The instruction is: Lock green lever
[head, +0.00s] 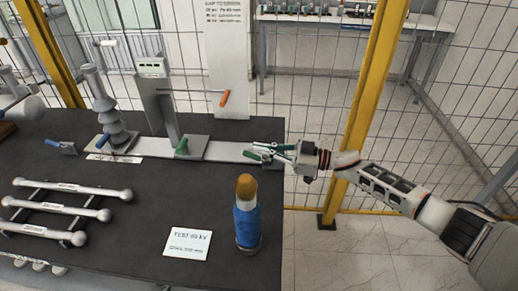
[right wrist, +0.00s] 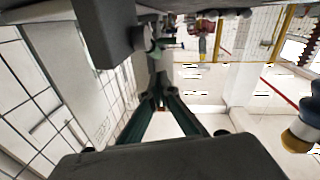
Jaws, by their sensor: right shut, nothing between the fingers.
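A green lever (head: 181,146) stands tilted on a grey base plate (head: 193,153) near the middle of the table's back part. A second small green lever-like piece (head: 254,156) lies at the right end of the flat grey bar (head: 228,151). My right gripper (head: 274,151) is at that end, beside or touching the second green piece; I cannot tell which. In the right wrist view its dark green fingers (right wrist: 160,95) come together with nothing visible between them. A green part also shows ahead of the fingertips there.
A blue bottle-like object with an orange top (head: 247,215) stands in front of my right gripper. A white sign (head: 188,243) lies beside it. Rods with ball ends (head: 75,188) are at left. An orange-handled lever (head: 224,98) is behind. Wire fencing and a yellow post (head: 362,110) stand beyond the table.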

